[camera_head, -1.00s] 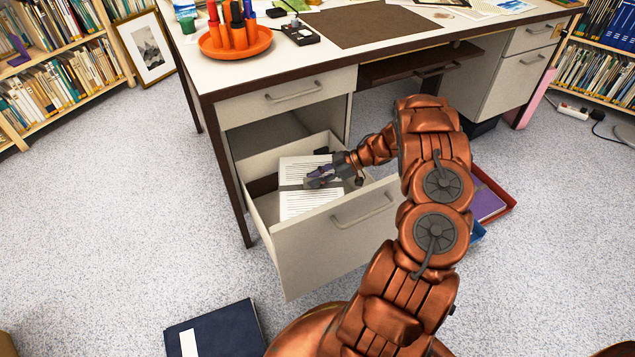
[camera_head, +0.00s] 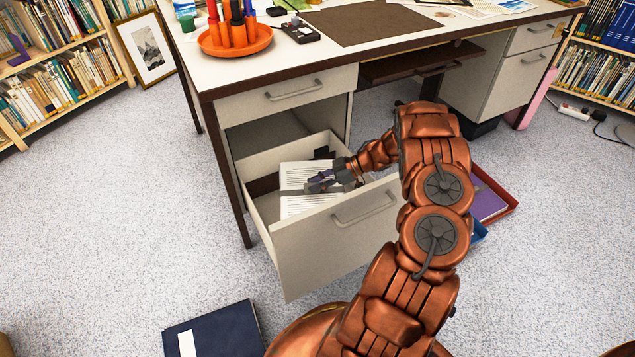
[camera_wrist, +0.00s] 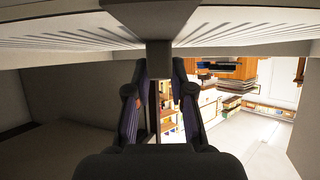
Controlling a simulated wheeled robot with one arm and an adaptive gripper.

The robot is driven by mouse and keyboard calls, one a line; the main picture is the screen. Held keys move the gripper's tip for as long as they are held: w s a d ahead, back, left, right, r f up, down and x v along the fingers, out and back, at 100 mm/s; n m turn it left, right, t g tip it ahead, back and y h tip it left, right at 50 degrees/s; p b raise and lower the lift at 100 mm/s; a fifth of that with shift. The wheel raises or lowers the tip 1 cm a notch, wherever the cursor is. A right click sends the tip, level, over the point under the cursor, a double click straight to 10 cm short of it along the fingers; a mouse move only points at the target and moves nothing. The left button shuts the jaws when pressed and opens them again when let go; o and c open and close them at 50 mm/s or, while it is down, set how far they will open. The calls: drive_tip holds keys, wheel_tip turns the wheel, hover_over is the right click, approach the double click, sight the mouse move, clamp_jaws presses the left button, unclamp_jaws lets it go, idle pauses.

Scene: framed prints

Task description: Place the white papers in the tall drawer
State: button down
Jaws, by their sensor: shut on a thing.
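The white papers (camera_head: 300,177) show printed lines and lie within the opening of the tall drawer (camera_head: 330,240), which is pulled out of the desk's left pedestal. My gripper (camera_head: 325,184) is at the papers inside the drawer and is shut on them. In the wrist view, the papers (camera_wrist: 90,35) spread across the top, with a grey band (camera_wrist: 159,55) around them between the fingers of my gripper (camera_wrist: 160,80). Whether the papers touch the drawer floor is hidden.
The desk (camera_head: 230,80) stands over the drawer, with an orange tray (camera_head: 235,48) of markers on top. A dark blue binder (camera_head: 215,335) lies on the floor at front. A red tray (camera_head: 500,195) is on the floor to the right. Bookshelves stand at both sides.

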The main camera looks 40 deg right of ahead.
drive_tip(key=c, duration=1)
unclamp_jaws()
drive_tip(key=shift+r, duration=0.1)
drive_tip(key=shift+r, duration=0.2)
drive_tip(key=shift+r+p+v, duration=0.2)
drive_tip(key=shift+p+v, duration=1.45)
drive_tip(key=shift+v, duration=4.55)
drive_tip(key=shift+a, duration=0.1)
